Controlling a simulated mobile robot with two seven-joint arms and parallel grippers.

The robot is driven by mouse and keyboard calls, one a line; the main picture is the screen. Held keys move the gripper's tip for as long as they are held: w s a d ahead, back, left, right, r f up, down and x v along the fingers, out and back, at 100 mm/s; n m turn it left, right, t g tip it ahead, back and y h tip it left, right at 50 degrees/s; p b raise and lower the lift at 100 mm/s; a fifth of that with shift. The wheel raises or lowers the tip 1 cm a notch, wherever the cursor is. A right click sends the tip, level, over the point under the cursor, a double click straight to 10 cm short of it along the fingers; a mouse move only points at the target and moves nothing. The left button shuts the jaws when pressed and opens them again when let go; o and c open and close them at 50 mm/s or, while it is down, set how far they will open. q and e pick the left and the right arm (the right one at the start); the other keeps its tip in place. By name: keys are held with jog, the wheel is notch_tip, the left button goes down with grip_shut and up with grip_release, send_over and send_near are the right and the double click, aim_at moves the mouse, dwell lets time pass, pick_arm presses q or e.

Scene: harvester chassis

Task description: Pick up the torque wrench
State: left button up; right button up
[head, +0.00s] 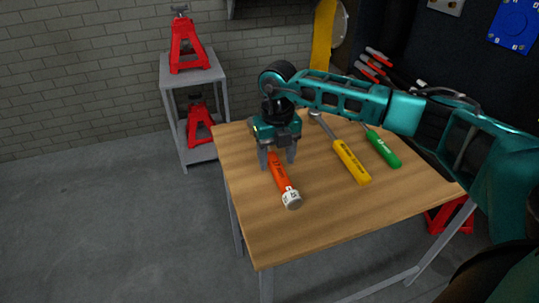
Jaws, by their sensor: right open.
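An orange-handled tool (281,177) with a white and grey round end lies on the wooden table (330,215); it looks like the torque wrench, though its far end is hidden behind my gripper. My right gripper (278,163) points down over this tool, its fingers apart on either side of the orange handle. I cannot tell from this view how far the fingertips are above the table. My left gripper is not in view.
A yellow-handled tool with a grey head (351,162) and a green-handled tool (382,149) lie to the right on the table. A grey stand (193,81) with red jack stands (187,47) is behind left. The table's front is clear.

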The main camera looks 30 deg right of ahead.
notch_tip(320, 180, down, 2)
jog(key=shift+f, duration=0.2)
grip_shut()
dwell(0.5)
jog(key=shift+r, duration=0.1)
